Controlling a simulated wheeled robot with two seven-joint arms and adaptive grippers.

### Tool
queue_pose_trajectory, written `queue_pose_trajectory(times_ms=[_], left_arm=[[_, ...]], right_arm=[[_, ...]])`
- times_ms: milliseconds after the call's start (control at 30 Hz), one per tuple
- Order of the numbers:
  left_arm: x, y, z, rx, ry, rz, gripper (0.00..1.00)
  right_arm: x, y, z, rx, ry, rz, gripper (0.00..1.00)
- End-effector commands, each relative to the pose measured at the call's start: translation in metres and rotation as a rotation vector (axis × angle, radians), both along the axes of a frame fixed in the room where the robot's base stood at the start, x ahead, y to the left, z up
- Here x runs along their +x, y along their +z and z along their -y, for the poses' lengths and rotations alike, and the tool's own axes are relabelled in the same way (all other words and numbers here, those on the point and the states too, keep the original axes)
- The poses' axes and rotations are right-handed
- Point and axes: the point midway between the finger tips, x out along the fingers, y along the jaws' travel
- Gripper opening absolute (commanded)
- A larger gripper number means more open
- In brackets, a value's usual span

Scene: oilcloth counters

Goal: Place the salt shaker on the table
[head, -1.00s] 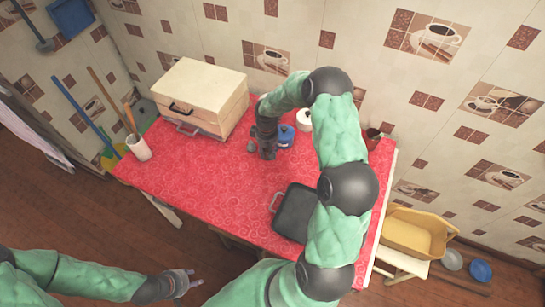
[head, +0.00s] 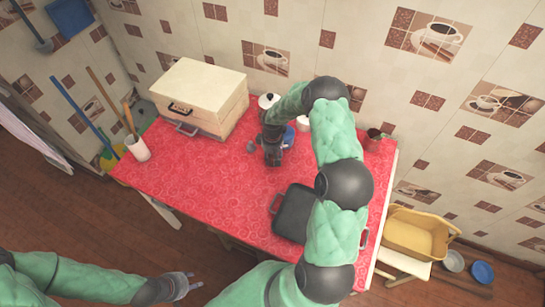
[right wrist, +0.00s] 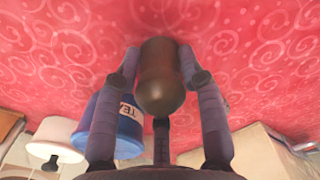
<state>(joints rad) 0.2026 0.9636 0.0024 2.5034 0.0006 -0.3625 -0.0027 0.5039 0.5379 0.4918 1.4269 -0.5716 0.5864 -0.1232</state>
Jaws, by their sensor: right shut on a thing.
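My right gripper (head: 272,160) is low over the red-covered table (head: 215,190), left of a blue tin. In the right wrist view its fingers (right wrist: 160,85) are shut around a dark brown, rounded shaker (right wrist: 162,88), which I take for the salt shaker. The shaker's far end is at or very near the red cloth; I cannot tell whether it touches. My left gripper (head: 192,282) is open and empty, in front of the table over the floor.
The blue tin (right wrist: 118,125) is close beside the gripper; a white lidded pot (right wrist: 55,140) stands beyond it.

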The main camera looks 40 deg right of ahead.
Motion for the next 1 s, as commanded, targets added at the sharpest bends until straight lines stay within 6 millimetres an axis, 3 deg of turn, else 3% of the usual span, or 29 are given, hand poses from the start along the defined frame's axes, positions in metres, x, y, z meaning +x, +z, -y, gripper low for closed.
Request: queue_pose_trajectory(times_ms=[33, 100, 533, 1000], left_arm=[[0.000, -0.001, 0.000, 0.000, 0.000, 0.000, 0.40], [0.000, -0.001, 0.000, 0.000, 0.000, 0.000, 0.40], [0.000, 0.004, 0.000, 0.000, 0.000, 0.000, 0.40], [0.000, 0.018, 0.000, 0.000, 0.000, 0.000, 0.40]], right_arm=[[0.000, -0.001, 0.000, 0.000, 0.000, 0.000, 0.49], [0.000, -0.001, 0.000, 0.000, 0.000, 0.000, 0.64], [0.000, 0.005, 0.000, 0.000, 0.000, 0.000, 0.64], [0.001, 0.091, 0.000, -0.002, 0.001, 0.002, 0.64]])
